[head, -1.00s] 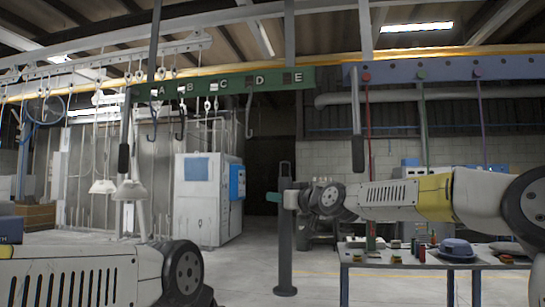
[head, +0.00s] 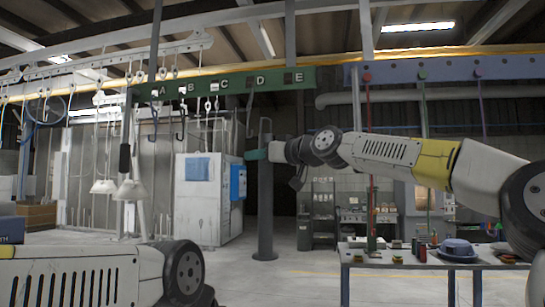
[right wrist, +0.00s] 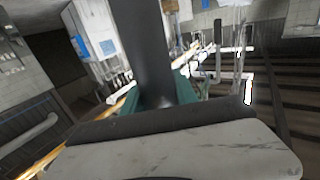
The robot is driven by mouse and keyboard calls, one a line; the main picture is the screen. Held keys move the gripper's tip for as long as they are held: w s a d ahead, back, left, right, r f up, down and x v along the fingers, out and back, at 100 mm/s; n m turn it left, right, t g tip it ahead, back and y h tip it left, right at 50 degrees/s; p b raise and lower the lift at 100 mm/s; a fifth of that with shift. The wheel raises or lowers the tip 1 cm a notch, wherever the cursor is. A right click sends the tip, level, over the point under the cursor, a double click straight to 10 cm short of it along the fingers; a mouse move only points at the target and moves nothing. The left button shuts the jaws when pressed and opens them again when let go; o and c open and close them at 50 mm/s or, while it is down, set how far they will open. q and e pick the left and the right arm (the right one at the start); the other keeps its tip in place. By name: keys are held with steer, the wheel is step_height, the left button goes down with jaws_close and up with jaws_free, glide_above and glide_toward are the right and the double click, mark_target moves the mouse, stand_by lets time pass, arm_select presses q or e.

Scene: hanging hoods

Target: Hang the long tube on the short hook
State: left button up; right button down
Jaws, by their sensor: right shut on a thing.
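The long tube (head: 265,205) is dark grey and upright, with a wide round foot, right of the white cabinet. My right gripper (head: 256,155), with teal fingers, is shut on its upper part. The tube (right wrist: 146,45) also fills the middle of the right wrist view. A green rail (head: 225,83) marked A to E hangs above, with hooks of differing lengths. Hooks show under A (head: 153,125), B (head: 181,128) and D (head: 249,118); smaller ones hang near C. The tube's top is below the rail, apart from the hooks. My left forearm shows; its gripper is out of view.
A white cabinet (head: 203,200) stands left of the tube. A table (head: 400,258) with a blue hat-like item (head: 457,248) and small items is at right. A blue rail (head: 445,70) with coloured hanging rods is above it. Lamp-like hoods (head: 130,190) hang at left.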

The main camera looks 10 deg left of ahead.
steer(key=shift+w+a, duration=0.8)
steer(key=shift+w, duration=0.25)
steer(key=shift+w+a, duration=0.8)
steer(key=shift+w, duration=0.25)
steer(key=shift+w+a+f, duration=0.1)
steer(key=shift+w+a, duration=0.15)
steer(key=shift+w, duration=0.15)
steer(key=shift+w+a, duration=0.1)
steer(key=shift+w+a, duration=0.6)
steer(key=shift+w, duration=0.15)
steer(key=shift+w+a, duration=0.1)
steer(key=shift+w+a, duration=0.85)
steer(key=shift+w, duration=0.2)
steer(key=shift+f, duration=1.25)
